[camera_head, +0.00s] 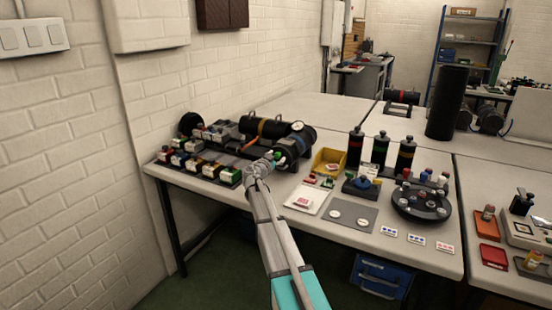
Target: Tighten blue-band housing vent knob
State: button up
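A dark horizontal cylinder housing (250,125) lies on the table against the back left, with an orange band, a teal-blue band (299,142) near its right end and a round gauge (297,126) on top. My arm reaches up from the bottom of the view to the front of this housing. My gripper (271,158) is at the housing's near right side, close to a small green part (277,155). The fingers are too small and overlapped to show whether they are apart or touch anything. I cannot make out the vent knob itself.
Several small coloured blocks stand in rows left of my gripper. Right of it are a white tray (317,198), a yellow bin (328,158), three upright dark cylinders with red, green and orange bands, and a round black turntable (422,212). A tall black cylinder (446,103) stands behind.

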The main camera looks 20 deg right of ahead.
jog(key=shift+s+a, duration=0.1)
jog(key=shift+a, duration=0.05)
jog(key=v, duration=1.1)
jog(key=shift+s+a, duration=0.25)
dwell(0.6)
